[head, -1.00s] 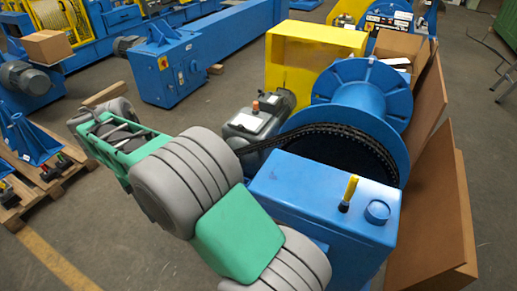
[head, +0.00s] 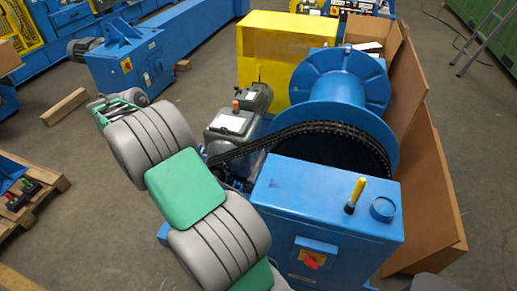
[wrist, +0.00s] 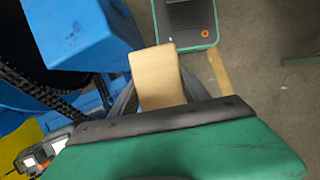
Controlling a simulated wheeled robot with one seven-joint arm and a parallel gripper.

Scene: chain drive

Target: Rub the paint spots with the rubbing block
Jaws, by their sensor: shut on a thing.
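My gripper (wrist: 157,98) is shut on a plain tan block (wrist: 157,70), which sticks out beyond the fingers in the wrist view. The block looks like the rubbing block and touches nothing else that I can see. In the head view my arm reaches up and left beside the machine, and the gripper and block cannot be made out there. The blue housing (head: 325,200) of the chain drive stands to the right of my arm; part of it shows at the left of the wrist view (wrist: 85,30).
A black chain (head: 270,138) runs from the motor (head: 232,122) to the blue drum (head: 345,88). A yellow-handled tool (head: 355,193) stands on the housing. Brown panels (head: 430,190) flank the right side. A timber piece (head: 65,107) lies on open floor at left.

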